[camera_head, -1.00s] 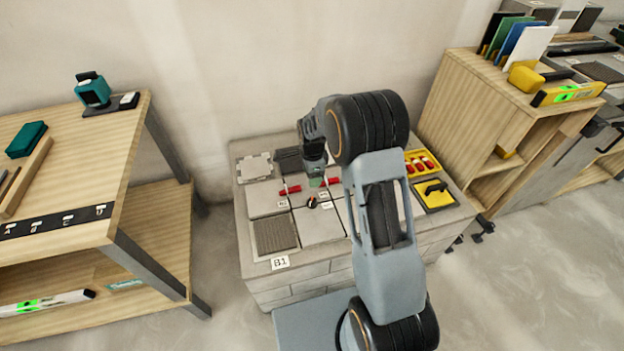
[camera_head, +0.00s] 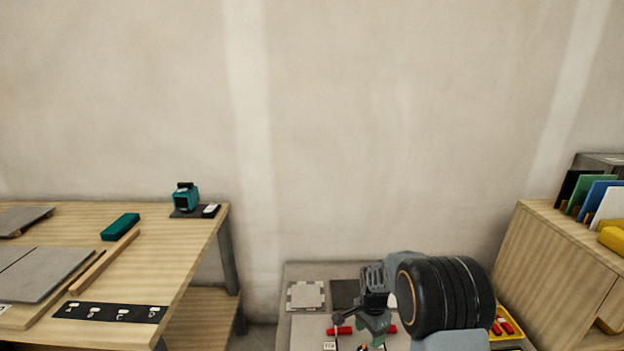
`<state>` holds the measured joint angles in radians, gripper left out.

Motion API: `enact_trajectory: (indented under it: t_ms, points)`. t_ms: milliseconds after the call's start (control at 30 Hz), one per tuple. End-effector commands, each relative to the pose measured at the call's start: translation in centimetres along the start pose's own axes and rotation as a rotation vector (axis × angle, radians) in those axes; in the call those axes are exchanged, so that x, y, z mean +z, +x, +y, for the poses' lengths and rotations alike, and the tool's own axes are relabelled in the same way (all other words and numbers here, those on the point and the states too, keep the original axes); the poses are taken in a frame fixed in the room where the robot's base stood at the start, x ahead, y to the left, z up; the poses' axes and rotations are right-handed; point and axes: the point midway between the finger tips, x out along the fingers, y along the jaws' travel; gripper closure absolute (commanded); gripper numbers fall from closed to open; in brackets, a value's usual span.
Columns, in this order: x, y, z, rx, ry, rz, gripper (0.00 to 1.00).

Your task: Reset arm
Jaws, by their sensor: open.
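My gripper (camera_head: 366,340) hangs over the tile bench (camera_head: 340,269) at the bottom of the head view. It is open, with nothing visible between its fingers. My dark wrist and arm reach to it from the lower right and hide part of the bench. A red piece (camera_head: 340,330) shows just left of the gripper, and another red bit shows on its right. The frame's bottom edge cuts off the front of the bench and part of the gripper.
A wooden table (camera_head: 190,245) at left holds a teal device (camera_head: 186,197), a teal block (camera_head: 120,227) and grey tiles (camera_head: 45,272). A wooden shelf (camera_head: 535,262) with coloured boards stands at right. A yellow tray (camera_head: 508,322) sits right of my arm. The wall behind is bare.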

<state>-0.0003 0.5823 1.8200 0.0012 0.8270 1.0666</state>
Motion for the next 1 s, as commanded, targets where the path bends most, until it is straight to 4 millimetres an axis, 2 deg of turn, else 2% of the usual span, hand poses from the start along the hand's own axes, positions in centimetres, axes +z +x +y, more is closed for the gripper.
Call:
enact_trajectory:
  t_ms: [133, 300, 500, 600, 700, 833, 900, 1000]
  points:
    - [2.1, -5.7, 3.8, 0.003, -0.342, -0.003, 0.42]
    - [5.2, -14.9, 9.1, -0.03, -0.72, 0.032, 0.42]
    - [8.6, -25.0, 15.2, -0.085, -1.016, 0.13, 0.42]
    - [9.9, -28.8, 17.4, -0.116, -1.071, 0.19, 0.42]
    - [10.8, -31.9, 19.0, -0.15, -1.073, 0.247, 0.42]
    - [11.3, -35.4, 20.0, -0.192, -1.067, 0.317, 0.42]
    - [11.4, -36.8, 20.1, -0.21, -1.065, 0.347, 0.42]
    - [11.5, -37.6, 20.2, -0.22, -1.063, 0.364, 0.42]
